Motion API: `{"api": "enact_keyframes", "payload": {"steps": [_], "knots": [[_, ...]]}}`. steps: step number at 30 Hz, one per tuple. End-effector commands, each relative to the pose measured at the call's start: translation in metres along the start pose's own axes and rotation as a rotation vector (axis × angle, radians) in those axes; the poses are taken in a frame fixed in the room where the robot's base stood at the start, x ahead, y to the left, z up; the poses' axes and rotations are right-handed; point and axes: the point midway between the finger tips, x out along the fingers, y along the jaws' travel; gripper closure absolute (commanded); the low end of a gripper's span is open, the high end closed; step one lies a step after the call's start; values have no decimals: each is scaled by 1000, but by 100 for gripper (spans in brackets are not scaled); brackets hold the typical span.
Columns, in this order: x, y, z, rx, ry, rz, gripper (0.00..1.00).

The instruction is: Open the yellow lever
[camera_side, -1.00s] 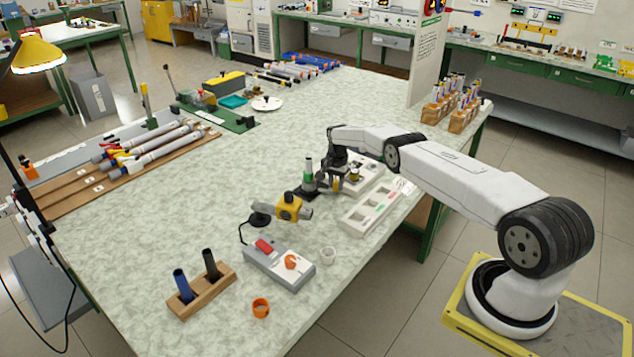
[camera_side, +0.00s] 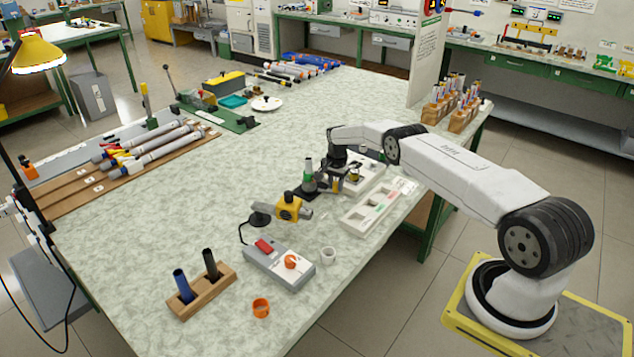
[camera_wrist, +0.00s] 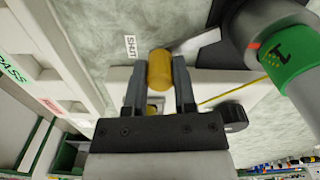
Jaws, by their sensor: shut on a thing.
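The yellow lever (camera_wrist: 159,72) shows in the wrist view as a rounded yellow knob between the two dark fingers of my gripper (camera_wrist: 160,85). The fingers are shut on it, one on each side. A small white label reading SHUT (camera_wrist: 130,47) lies just left of the knob. In the side view my gripper (camera_side: 338,184) is low over the table, beside an upright piece with a green band (camera_side: 308,167); the lever is small and mostly hidden there. The green band (camera_wrist: 290,62) also shows large at the upper right of the wrist view.
A yellow-bodied part (camera_side: 291,207) and a grey switch box (camera_side: 272,275) stand at the front left. The table's middle-left is clear.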

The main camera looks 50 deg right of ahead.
Motion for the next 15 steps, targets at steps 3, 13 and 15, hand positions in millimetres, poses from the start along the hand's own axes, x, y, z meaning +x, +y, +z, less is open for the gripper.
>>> {"api": "enact_keyframes", "payload": {"steps": [3,13,15], "knots": [[0,2,2,33,0,2,100],[-1,4,12,155,1,2,100],[0,4,16,189,0,3,100]]}}
